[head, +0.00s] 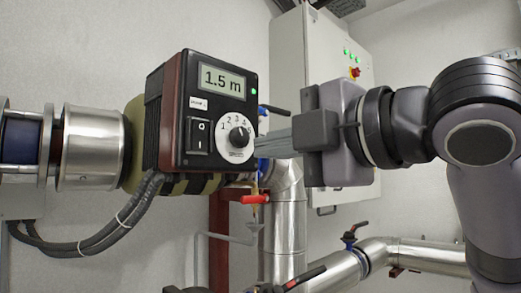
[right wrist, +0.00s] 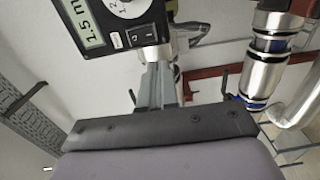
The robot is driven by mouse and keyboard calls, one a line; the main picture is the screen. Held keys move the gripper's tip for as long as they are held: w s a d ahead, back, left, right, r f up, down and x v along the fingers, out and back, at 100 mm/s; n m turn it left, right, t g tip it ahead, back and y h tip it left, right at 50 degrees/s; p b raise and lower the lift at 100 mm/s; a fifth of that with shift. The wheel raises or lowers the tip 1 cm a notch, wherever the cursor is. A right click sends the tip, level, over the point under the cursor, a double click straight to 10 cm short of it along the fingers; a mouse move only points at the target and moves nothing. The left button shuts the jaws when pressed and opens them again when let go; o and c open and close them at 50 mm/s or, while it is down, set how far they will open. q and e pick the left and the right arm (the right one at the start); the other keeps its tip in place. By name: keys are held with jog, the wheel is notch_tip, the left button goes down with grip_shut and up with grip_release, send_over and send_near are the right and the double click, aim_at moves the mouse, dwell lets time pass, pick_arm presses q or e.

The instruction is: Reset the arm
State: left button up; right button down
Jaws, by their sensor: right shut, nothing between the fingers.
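My right arm (head: 478,135) comes in from the right in the head view. Its gripper (head: 263,146) is shut and empty, with the fingertips pointing left at the right edge of the black pump control box (head: 172,120), near its white dial (head: 238,137). I cannot tell whether they touch the box. The box's display (head: 222,80) reads 1.5 m. In the right wrist view the shut fingers (right wrist: 155,80) point toward the box (right wrist: 138,30), which shows at the top. My left gripper is not in view.
A grey cabinet (head: 320,50) with green lights stands behind the gripper. Steel pipes with a red-handled valve (head: 255,199) run below. A silver pipe (head: 92,148) joins the pump at the left, with black cables (head: 100,238) hanging under it.

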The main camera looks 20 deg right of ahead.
dwell(0.5)
jog(key=w+a+f+m+g+h, duration=0.15)
jog(key=w+f+m, duration=0.25)
jog(key=f, duration=1.2)
jog(key=w+f+m+g, duration=0.3)
jog(key=w+f+m, duration=0.1)
jog(key=f, duration=1.2)
jog(key=s+d+f+m+g+h, duration=0.25)
jog(key=s+f+m, duration=0.35)
jog(key=f, duration=0.7)
jog(key=s+d+f+m+g+h, duration=0.1)
jog(key=s+d+f+m+g, duration=0.15)
jog(key=s+f, duration=0.75)
jog(key=s+d+f+m+g+h, duration=0.1)
jog(key=s+d+f+m+g, duration=0.25)
jog(key=s+f, duration=0.45)
jog(key=w+a+f+t+y, duration=0.1)
jog(key=w+a+f+t, duration=0.2)
jog(key=w+f+t, duration=0.3)
jog(key=shift+a+f+t+y, duration=0.25)
jog(key=shift+f+t+y, duration=0.2)
jog(key=shift+f, duration=1.4)
